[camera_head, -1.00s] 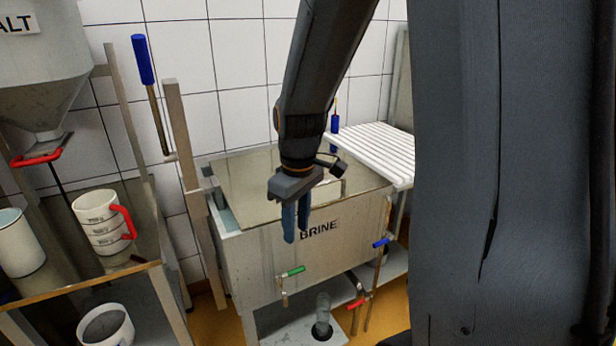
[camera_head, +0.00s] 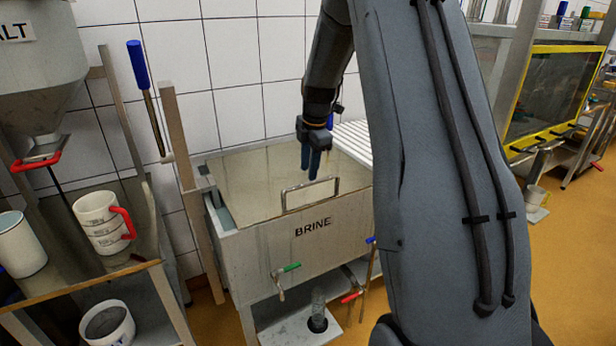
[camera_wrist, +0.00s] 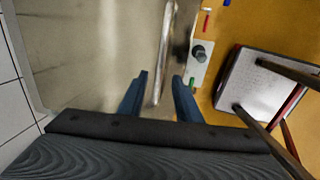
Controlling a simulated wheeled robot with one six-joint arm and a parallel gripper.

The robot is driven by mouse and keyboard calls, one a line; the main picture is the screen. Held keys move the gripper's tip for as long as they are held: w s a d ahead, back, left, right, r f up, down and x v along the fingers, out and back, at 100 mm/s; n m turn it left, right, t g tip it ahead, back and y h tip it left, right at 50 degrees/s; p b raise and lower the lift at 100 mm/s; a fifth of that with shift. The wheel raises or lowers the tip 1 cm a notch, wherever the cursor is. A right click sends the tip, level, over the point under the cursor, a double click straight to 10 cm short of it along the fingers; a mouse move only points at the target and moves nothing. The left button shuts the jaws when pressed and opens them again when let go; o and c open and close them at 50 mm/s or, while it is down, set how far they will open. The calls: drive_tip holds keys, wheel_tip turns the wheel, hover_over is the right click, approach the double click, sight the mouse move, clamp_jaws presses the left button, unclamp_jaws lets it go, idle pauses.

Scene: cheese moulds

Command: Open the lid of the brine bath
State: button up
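The brine bath (camera_head: 260,255) is a grey metal tank marked BRINE, left of the middle in the head view. Its flat lid (camera_head: 245,185) lies over the top, with a light strip of the tank showing along the left edge. A bar handle (camera_head: 310,184) stands at the lid's front edge. My gripper (camera_head: 310,174) points down above the lid, close to the handle, and is empty. In the wrist view its blue fingers (camera_wrist: 160,85) are apart, and the handle (camera_wrist: 163,50) shows between them, apparently beyond the tips. I cannot tell the exact gap.
A wooden post (camera_head: 190,185) stands at the tank's left. A white slatted rack (camera_head: 352,142) lies behind to the right. Green (camera_head: 289,267) and red (camera_head: 352,297) valve levers are at the front. A bench with white moulds (camera_head: 103,222) is at left.

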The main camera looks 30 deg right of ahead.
sight(307, 183)
drive_tip(key=shift+w+f+p, duration=0.2)
drive_tip(key=shift+f, duration=0.9)
drive_tip(key=shift+w+f+p, duration=0.2)
drive_tip(key=shift+f, duration=0.9)
clamp_jaws()
